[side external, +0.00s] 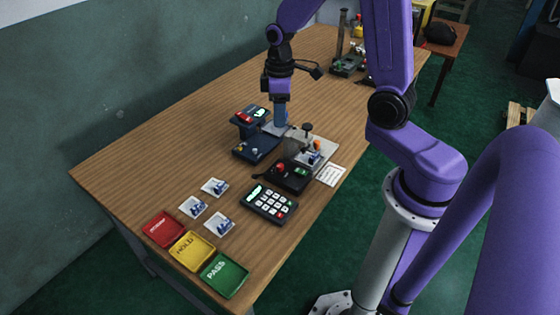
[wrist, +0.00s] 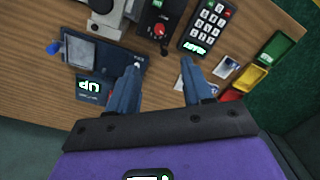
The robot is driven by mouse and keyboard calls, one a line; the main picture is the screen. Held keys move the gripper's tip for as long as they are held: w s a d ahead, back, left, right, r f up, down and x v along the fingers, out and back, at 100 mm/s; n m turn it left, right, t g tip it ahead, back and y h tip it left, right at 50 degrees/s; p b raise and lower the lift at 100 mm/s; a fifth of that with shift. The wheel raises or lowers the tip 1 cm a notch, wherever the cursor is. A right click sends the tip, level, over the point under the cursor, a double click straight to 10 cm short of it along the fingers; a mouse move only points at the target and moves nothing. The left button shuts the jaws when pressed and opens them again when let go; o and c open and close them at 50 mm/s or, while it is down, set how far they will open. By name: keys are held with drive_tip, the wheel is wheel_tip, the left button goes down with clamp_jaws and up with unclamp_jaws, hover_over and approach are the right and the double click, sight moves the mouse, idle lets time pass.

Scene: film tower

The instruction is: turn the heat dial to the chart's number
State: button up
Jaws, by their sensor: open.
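A black box (side external: 289,177) with a red knob (side external: 281,167) and a lit green display sits mid-table; its red knob (wrist: 158,30) also shows in the wrist view. I cannot tell for sure that this knob is the heat dial. A white card with small print (side external: 331,175), likely the chart, lies at the table's right edge; its number is too small to read. My gripper (side external: 280,124) points down above the table beside the dark blue device (side external: 258,148). In the wrist view its fingers (wrist: 160,64) are apart with nothing between them.
A grey press (side external: 298,143) stands right of my gripper. A keypad (side external: 269,204), several small packets (side external: 215,187) and red (side external: 162,229), yellow (side external: 192,251) and green (side external: 223,276) trays lie toward the near end. A display reads "UP" (wrist: 90,88). The table's left side is clear.

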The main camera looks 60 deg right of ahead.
sight(280, 165)
wheel_tip(280, 165, down, 18)
drive_tip(key=shift+s+a+r, duration=0.1)
drive_tip(key=shift+r, duration=0.15)
idle(0.7)
drive_tip(key=shift+c, duration=0.4)
clamp_jaws()
